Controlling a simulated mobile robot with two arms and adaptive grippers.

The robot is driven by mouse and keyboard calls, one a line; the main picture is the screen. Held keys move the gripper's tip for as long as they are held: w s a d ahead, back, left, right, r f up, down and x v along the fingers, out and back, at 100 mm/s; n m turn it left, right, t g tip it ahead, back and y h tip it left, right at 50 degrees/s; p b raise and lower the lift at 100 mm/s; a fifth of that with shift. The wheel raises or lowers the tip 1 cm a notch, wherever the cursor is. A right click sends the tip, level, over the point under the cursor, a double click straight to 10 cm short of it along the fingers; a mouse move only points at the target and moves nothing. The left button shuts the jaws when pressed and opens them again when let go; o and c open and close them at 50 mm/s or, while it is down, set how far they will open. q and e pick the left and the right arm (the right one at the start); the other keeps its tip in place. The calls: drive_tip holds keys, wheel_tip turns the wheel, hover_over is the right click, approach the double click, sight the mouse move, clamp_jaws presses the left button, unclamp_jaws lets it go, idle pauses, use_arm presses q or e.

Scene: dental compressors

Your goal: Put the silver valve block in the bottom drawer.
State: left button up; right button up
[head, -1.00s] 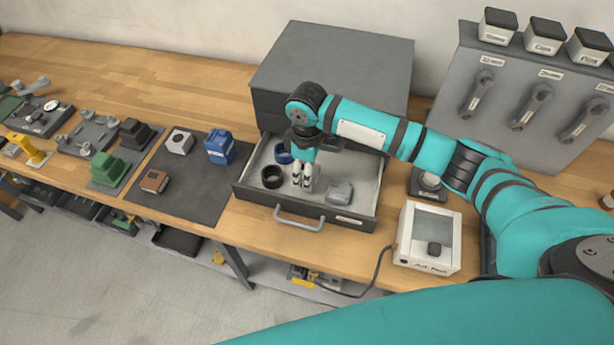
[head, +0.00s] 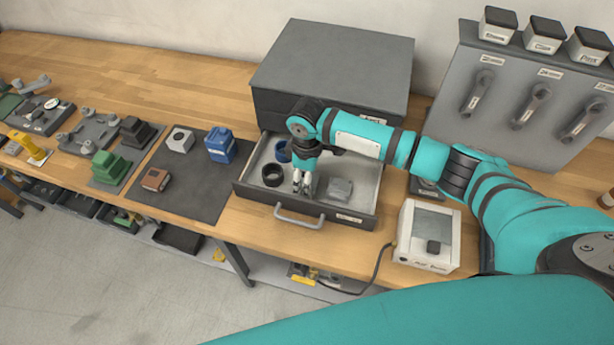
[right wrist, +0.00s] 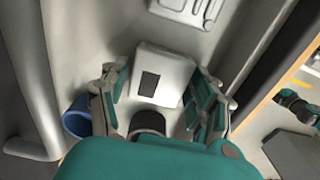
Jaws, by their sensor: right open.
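The bottom drawer (head: 362,206) of the grey cabinet is pulled open. My right gripper (head: 303,188) is inside it, pointing down, and also shows in the right wrist view (right wrist: 157,88). Its jaws are open, with one finger on each side of a silver block (right wrist: 172,68) with a dark square on its top, which looks like the valve block. The block sits low between the fingers, at the drawer floor; whether a finger touches it I cannot tell. In the head view the fingers mostly hide it. My left gripper is not in view.
The drawer also holds a black ring (head: 272,176), a blue ring (head: 283,151) and a grey part (head: 339,189). A white box (head: 428,238) stands right.

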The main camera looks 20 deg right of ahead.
wheel_tip(320, 180, up, 12)
drive_tip(key=b, duration=0.1)
drive_tip(key=shift+r+b, duration=0.15)
drive_tip(key=shift+b, duration=0.2)
idle(1.1)
